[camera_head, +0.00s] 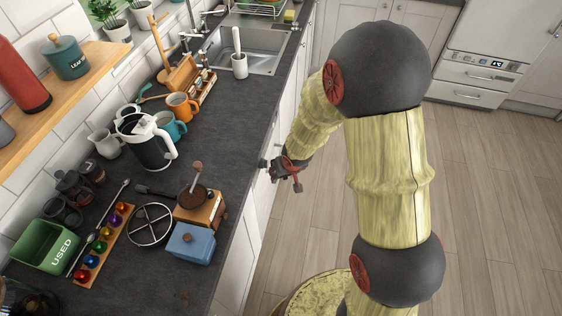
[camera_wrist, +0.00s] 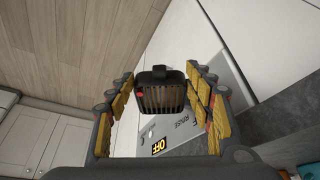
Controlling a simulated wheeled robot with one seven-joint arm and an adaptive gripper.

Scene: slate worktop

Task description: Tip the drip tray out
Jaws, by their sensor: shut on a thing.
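My gripper (camera_head: 288,171) is small in the head view, just off the front edge of the worktop, in front of the white cabinet fronts. In the wrist view my gripper (camera_wrist: 160,88) has its yellow-padded fingers on both sides of a black slatted tray (camera_wrist: 162,97), which I take to be the drip tray. It is shut on this tray. The tray has a dark rim, a tab at its top and a small red spot on its left. Its underside and any contents are hidden. I cannot make out the tray clearly in the head view.
The slate worktop (camera_head: 225,120) carries a wooden grinder (camera_head: 200,207), blue box (camera_head: 190,243), white kettle (camera_head: 145,140) and green "USED" bin (camera_head: 45,246). The sink (camera_head: 243,50) is at the back. A grey panel (camera_wrist: 187,138) reads "OFF" and "RINSE". Open floor (camera_head: 490,180) is right.

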